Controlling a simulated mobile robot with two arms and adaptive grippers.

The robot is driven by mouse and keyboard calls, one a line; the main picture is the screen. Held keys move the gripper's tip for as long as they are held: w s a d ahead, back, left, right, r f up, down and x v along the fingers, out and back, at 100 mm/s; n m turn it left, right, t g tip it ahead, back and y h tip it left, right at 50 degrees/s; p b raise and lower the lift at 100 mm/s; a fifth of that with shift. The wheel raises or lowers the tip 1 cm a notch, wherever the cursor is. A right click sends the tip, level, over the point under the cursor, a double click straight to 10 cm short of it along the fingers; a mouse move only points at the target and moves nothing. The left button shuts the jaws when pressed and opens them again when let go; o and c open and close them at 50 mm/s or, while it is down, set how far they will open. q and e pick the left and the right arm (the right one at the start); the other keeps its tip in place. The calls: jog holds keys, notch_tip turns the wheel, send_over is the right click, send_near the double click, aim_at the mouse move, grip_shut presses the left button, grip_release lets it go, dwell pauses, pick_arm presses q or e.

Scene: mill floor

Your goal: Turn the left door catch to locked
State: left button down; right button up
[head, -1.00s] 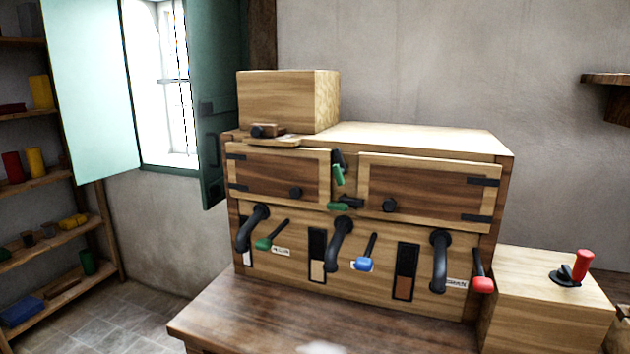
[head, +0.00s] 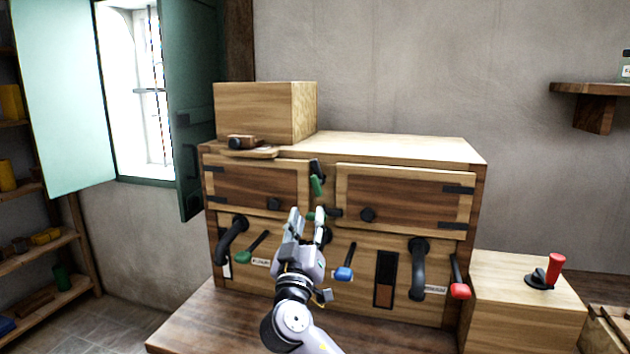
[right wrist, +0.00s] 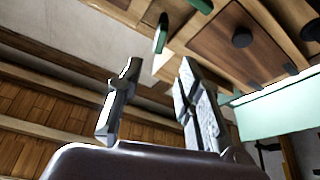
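Between the two small cabinet doors are two catches with black pivots and green handles. The upper catch (head: 317,184) has its handle hanging down, slightly slanted. The lower catch (head: 333,212) has its handle pointing left, partly hidden by my right gripper. The left door (head: 240,185) looks closed. My right gripper (head: 306,214) is open and empty, pointing up in front of the left door's lower right corner, below the upper catch. In the right wrist view the gripper (right wrist: 158,70) has its fingers apart, with a green handle (right wrist: 160,35) beyond the tips. My left gripper is not in view.
The right door (head: 402,200) has a round black knob. Below are large black handles and levers with green, blue (head: 344,273) and red (head: 460,291) ends. A wooden box (head: 265,112) sits on top. A red-handled lever (head: 554,270) stands on the right block.

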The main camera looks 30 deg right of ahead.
aim_at(315, 187)
jog(key=p+x, duration=0.3)
jog(key=x, duration=0.9)
jog(key=shift+w+d, duration=0.1)
grip_shut()
